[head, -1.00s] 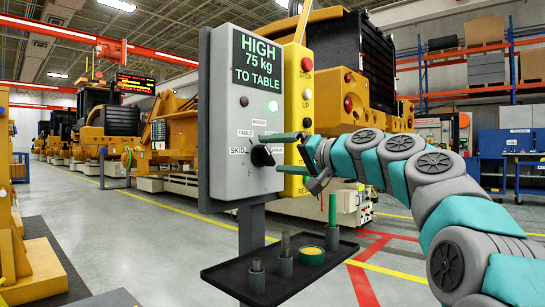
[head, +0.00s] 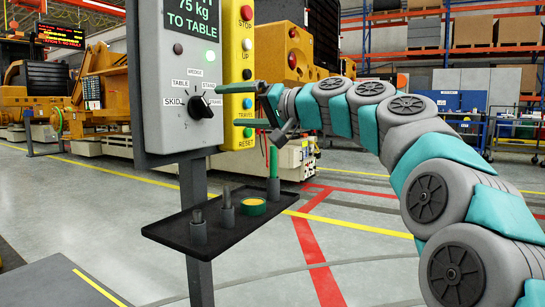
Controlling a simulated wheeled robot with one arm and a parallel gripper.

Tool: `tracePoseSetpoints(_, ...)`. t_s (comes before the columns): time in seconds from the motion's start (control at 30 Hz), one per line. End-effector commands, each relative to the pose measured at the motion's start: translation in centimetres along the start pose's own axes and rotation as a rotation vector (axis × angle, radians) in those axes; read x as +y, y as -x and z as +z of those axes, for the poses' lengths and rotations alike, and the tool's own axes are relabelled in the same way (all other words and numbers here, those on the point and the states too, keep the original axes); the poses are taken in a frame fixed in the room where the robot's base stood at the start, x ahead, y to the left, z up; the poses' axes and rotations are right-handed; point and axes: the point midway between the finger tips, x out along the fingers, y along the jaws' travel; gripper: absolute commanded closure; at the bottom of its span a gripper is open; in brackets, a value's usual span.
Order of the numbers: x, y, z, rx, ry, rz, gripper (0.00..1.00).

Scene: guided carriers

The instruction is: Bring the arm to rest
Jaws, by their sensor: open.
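My arm (head: 365,98), in teal and grey segments, reaches in from the right and is bent, not folded. My gripper (head: 229,106) is open and empty, with its two green fingers one above the other. The fingers point left, towards the black selector knob (head: 203,105) on the grey control panel (head: 160,118). In the picture the fingertips lie just right of the knob and apart from it, in front of the yellow button box (head: 238,65). How far they stand from the panel in depth I cannot tell.
Below the panel, a black tray (head: 178,238) holds grey holders and a green-and-yellow round piece (head: 252,207). A green rod (head: 273,163) stands upright in one holder. A post (head: 197,270) carries the panel. Open floor with red and yellow lines (head: 315,250) lies to the right.

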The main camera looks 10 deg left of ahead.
Motion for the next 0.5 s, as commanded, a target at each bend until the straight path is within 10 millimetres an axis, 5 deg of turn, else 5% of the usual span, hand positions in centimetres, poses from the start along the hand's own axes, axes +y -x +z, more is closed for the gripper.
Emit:
tracePoseSetpoints(0.17,1.4,0.9,2.7,-0.07,-0.016,0.091,0.0)
tracePoseSetpoints(0.37,5.6,4.5,10.5,-0.241,-0.047,0.318,0.0)
tracePoseSetpoints(0.5,9.0,8.9,16.8,-0.369,-0.074,0.495,0.0)
